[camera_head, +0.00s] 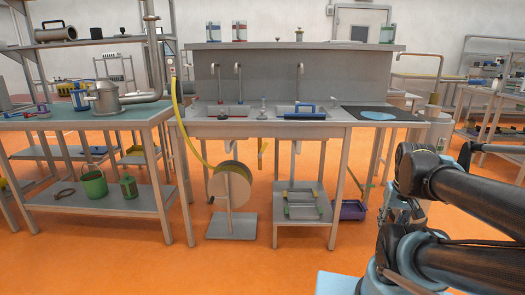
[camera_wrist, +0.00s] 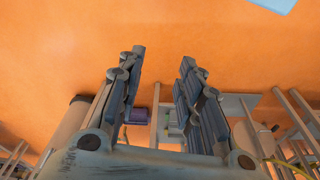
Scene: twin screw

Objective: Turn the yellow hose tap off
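A yellow hose (camera_head: 193,148) hangs in front of the sink bench in the head view. It runs from upright beside the bench's left end down to a round reel (camera_head: 230,184) on a floor stand. A short yellow piece (camera_head: 262,152) hangs under the bench front; I cannot tell whether it is a tap or part of the hose. No yellow tap handle can be made out clearly. My gripper (camera_wrist: 162,58) is open and empty in the wrist view, its two fingers well apart over orange floor. The head view shows my arm at the right, far from the hose.
The sink bench (camera_head: 270,131) carries several upright taps and a blue-handled item (camera_head: 306,108). A left table (camera_head: 112,122) holds a metal pot. The orange floor in front (camera_head: 140,270) is clear.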

